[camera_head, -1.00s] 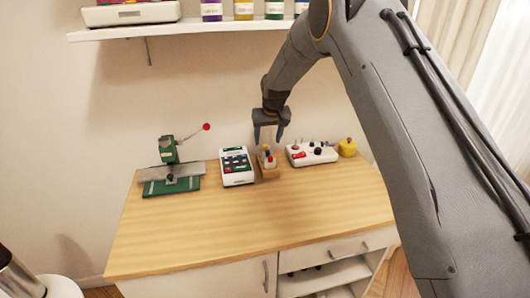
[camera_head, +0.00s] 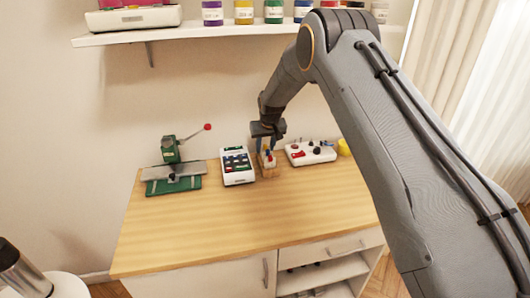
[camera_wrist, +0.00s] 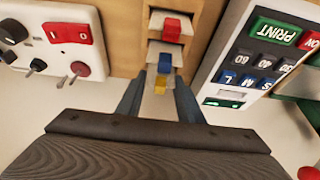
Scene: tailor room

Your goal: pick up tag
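My gripper (camera_head: 266,146) points down over a small wooden stand (camera_head: 268,172) at the back of the wooden counter. In the wrist view its two fingers (camera_wrist: 160,88) are apart, one on each side of a pale piece with a yellow block (camera_wrist: 161,84). I cannot tell whether they touch it. A blue block (camera_wrist: 165,65) and a red block (camera_wrist: 171,27) on pale pieces line up beyond it on the stand. I cannot make out for sure which thing is the tag. The white keypad device marked PRINT (camera_head: 237,166) stands close beside the stand.
A white panel with switches and knobs (camera_head: 310,153) stands right of the stand, with a yellow object (camera_head: 343,147) beside it. A green press-like device (camera_head: 172,172) is at the left. A shelf with jars (camera_head: 243,13) hangs above. The counter's front (camera_head: 240,225) is clear.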

